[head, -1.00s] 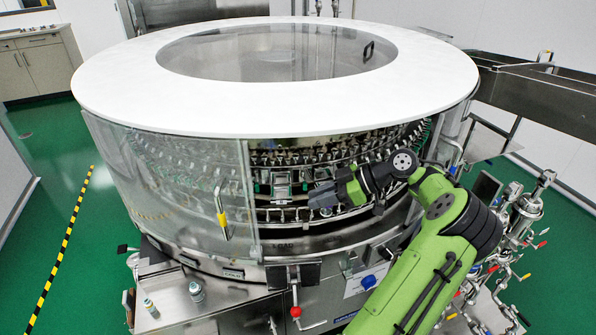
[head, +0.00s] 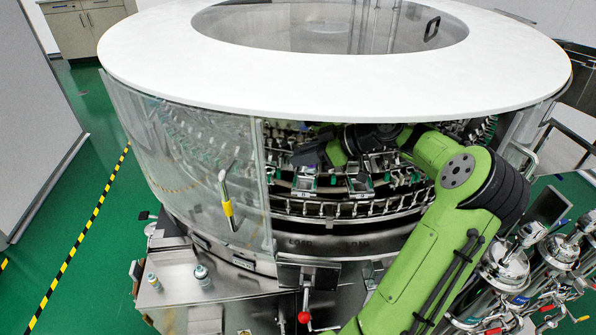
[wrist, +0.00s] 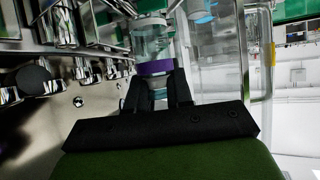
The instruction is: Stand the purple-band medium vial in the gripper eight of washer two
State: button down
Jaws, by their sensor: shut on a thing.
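The purple-band medium vial (wrist: 155,68) is in the wrist view, with clear glass showing past the band. My gripper (wrist: 157,88) is shut on it, with one black finger on each side. In the head view my dark gripper (head: 308,154) reaches inside the opening of the rotary washer (head: 340,78). The vial cannot be made out there. Metal grippers of the washer (head: 350,208) line its ring. Several shiny ones (wrist: 65,25) are at the left of the wrist view, close to the vial. I cannot tell which is gripper eight.
The white top ring hangs over my arm. Two small vials (head: 154,282) (head: 201,273) stand on the metal ledge at lower left. A red-knobbed lever (head: 304,317) is below the opening.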

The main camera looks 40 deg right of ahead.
jog(key=f, duration=0.1)
jog(key=w+f+b, duration=0.1)
jog(key=a+f+b, duration=0.1)
jog(key=shift+w+f, duration=0.1)
jog(key=shift+w, duration=0.05)
jog(key=shift+d+f+b, duration=0.1)
jog(key=shift+f+b, duration=0.2)
jog(key=shift+f, duration=0.2)
jog(key=c, duration=1.3)
grip_release()
jog(key=shift+r, duration=0.1)
jog(key=shift+r+p, duration=0.5)
jog(key=p+v, duration=0.4)
jog(key=v, duration=0.8)
jog(key=shift+f, duration=0.15)
